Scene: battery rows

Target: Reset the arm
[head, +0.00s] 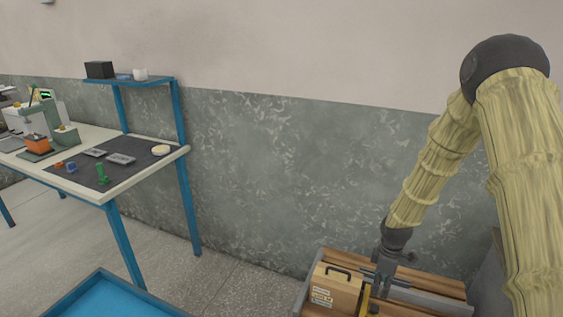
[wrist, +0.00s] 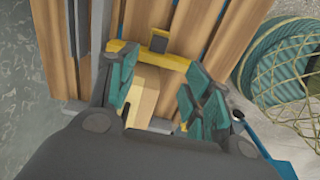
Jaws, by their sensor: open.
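My arm comes in from the right in the head view and bends down. My gripper (head: 382,284) points down over a wooden-slatted surface (head: 420,288), close to a wooden box with a dark handle (head: 334,288). In the wrist view my gripper (wrist: 160,88) has its two teal-padded fingers spread apart. Between them, below, is a pale wooden block-like thing (wrist: 146,92) and a yellow bar (wrist: 172,62). I see nothing held. Whether the fingers touch anything below, I cannot tell.
A workbench (head: 117,197) with blue legs and a dark mat stands at the left, holding several small parts. A blue shelf (head: 150,81) rises behind it. A blue-rimmed surface (head: 115,299) is at the bottom. A round teal thing under netting (wrist: 285,62) lies right in the wrist view.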

